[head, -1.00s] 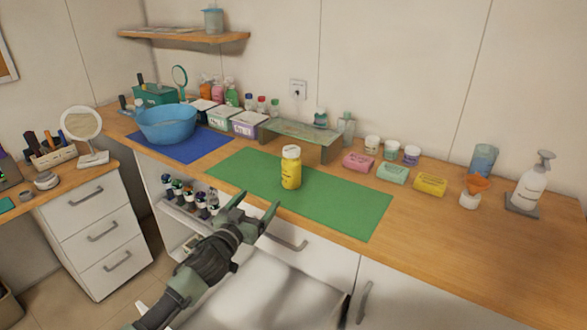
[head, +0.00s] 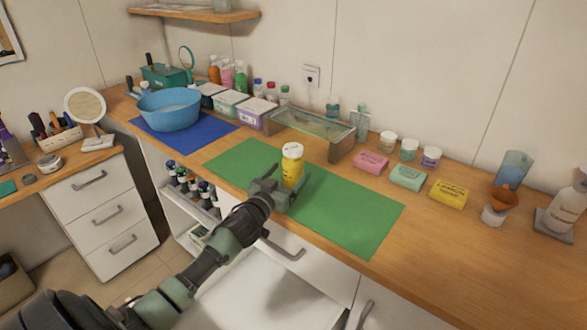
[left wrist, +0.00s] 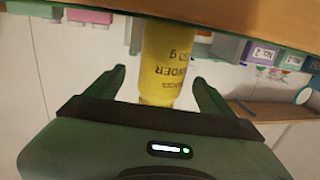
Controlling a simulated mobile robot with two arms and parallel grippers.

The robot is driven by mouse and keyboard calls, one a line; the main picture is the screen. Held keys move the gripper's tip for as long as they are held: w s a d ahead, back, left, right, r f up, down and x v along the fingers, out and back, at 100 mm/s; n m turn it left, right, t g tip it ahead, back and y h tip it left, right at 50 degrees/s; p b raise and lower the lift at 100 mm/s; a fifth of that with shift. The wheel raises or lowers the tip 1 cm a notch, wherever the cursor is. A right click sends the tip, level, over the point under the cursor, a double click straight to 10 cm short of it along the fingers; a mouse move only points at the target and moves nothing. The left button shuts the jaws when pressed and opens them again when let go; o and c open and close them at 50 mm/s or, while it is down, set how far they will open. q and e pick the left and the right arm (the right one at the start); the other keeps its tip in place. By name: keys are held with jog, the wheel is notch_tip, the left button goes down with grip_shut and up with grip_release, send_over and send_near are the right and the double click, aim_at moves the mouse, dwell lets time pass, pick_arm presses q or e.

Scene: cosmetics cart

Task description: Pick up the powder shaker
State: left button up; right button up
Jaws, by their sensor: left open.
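The powder shaker is a yellow bottle with a white lid (head: 292,166), standing upright on the green mat (head: 350,215). My left gripper (head: 280,185) is open at the shaker, with its fingers near the bottle's lower part in the head view. In the left wrist view the shaker (left wrist: 167,65) appears upside down between the two open fingers of my left gripper (left wrist: 163,85), with a gap visible on each side. The shaker's base is partly hidden by the gripper in the head view. My right gripper is not in view.
A glass-topped stand (head: 312,125) is behind the mat. Pink (head: 371,161), mint (head: 408,178) and yellow (head: 449,193) soap boxes lie to the right. A blue basin (head: 168,110) sits on a blue mat at left. The green mat's right part is clear.

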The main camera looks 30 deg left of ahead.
pick_arm(q)
jog(key=w, duration=0.3)
jog(key=shift+w+a, duration=0.35)
jog(key=shift+w, duration=0.15)
jog(key=shift+r, duration=0.1)
jog(key=c, duration=1.5)
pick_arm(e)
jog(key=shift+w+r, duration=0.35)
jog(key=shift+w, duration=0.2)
